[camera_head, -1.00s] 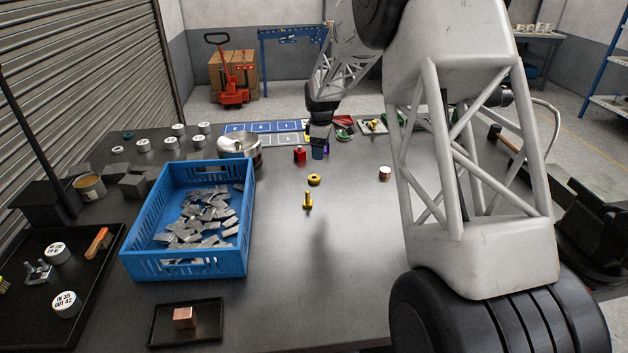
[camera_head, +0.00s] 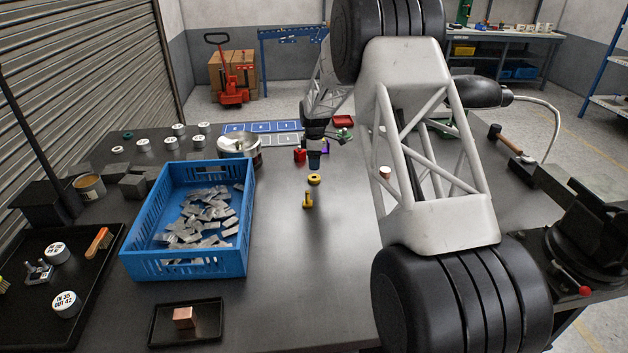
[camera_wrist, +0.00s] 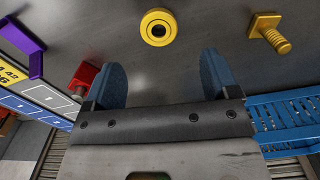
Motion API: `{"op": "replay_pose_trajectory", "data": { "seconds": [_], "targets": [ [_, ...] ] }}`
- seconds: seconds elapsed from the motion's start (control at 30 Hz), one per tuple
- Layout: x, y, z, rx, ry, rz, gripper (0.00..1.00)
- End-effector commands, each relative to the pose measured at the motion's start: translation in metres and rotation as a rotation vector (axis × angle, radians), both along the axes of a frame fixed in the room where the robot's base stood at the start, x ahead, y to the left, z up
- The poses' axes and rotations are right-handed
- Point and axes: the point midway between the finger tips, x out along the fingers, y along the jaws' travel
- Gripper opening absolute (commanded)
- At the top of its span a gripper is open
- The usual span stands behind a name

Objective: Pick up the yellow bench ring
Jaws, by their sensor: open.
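The yellow ring (camera_head: 314,179) lies flat on the dark bench, just behind a yellow bolt (camera_head: 308,200). In the wrist view the ring (camera_wrist: 158,27) shows its dark centre hole and lies beyond the fingertips, roughly between their lines. My gripper (camera_head: 315,160) is just behind the ring in the head view, above the bench and apart from it. In the wrist view its two blue fingers (camera_wrist: 163,75) are spread wide with nothing between them. The yellow bolt (camera_wrist: 270,33) is to the right there.
A red block (camera_head: 299,155) stands close left of my gripper. A purple piece (camera_wrist: 22,46) is at the wrist view's left. A blue crate (camera_head: 188,265) of metal pieces is left of the bolt. Bare bench lies in front of the bolt.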

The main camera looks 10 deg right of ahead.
Motion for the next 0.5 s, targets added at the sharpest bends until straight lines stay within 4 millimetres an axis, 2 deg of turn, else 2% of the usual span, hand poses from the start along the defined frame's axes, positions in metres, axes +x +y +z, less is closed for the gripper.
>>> {"op": "replay_pose_trajectory", "data": {
  "seconds": [0.3, 0.5],
  "targets": [
    [0.0, 0.0, -0.023, 0.0, 0.001, 0.0, 0.81],
    [0.0, 0.0, -0.024, 0.0, 0.0, 0.0, 0.81]
  ]
}}
